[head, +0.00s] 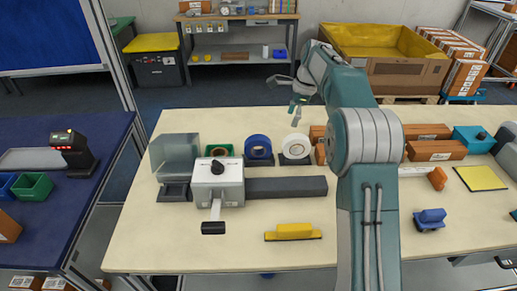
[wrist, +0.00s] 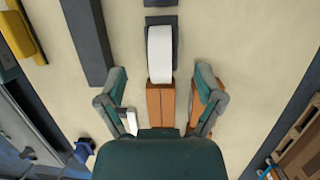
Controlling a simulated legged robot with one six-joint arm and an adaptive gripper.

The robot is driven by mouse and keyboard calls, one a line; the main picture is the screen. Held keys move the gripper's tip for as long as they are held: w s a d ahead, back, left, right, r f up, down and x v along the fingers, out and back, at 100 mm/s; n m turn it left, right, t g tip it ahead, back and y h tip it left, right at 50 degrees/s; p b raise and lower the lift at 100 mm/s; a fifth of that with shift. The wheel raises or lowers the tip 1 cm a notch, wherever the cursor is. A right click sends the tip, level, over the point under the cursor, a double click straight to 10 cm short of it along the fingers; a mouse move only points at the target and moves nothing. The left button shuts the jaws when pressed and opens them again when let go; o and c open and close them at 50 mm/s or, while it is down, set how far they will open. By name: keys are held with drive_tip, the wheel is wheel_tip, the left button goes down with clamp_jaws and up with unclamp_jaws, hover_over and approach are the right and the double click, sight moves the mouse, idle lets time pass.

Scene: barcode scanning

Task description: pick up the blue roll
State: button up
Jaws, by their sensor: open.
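The blue roll (head: 258,146) stands upright in a dark holder on the table, between a green roll (head: 217,151) and a white roll (head: 296,148). My gripper (head: 289,97) is open and empty, raised above the table's back part. In the wrist view, my gripper's fingers (wrist: 160,76) are spread apart, with the white roll (wrist: 159,50) between and just beyond their tips. A dark bluish piece is cut off at the top edge of the wrist view; I cannot tell if it is the blue roll.
Brown boxes (head: 434,150) lie right of the rolls; some show between my fingers in the wrist view (wrist: 160,105). A white label machine (head: 217,183) and a long dark bar (head: 287,188) stand in front of the rolls. The table front around a yellow block (head: 293,231) is mostly clear.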

sight(258, 137)
drive_tip(key=a+h, duration=0.1)
drive_tip(key=a, duration=0.2)
drive_tip(key=a+h, duration=0.1)
drive_tip(key=a, duration=0.3)
drive_tip(key=a+r, duration=0.1)
drive_tip(key=a, duration=0.2)
drive_tip(key=shift+s+a+h, duration=0.25)
drive_tip(key=shift+a+h, duration=0.15)
drive_tip(key=shift+a+f, duration=0.1)
drive_tip(key=shift+f, duration=0.1)
drive_tip(key=f, duration=0.4)
drive_tip(key=shift+d+f, duration=0.3)
drive_tip(key=shift+f, duration=0.1)
drive_tip(key=shift+a+f, duration=0.1)
drive_tip(key=shift+f, duration=2.7)
clamp_jaws()
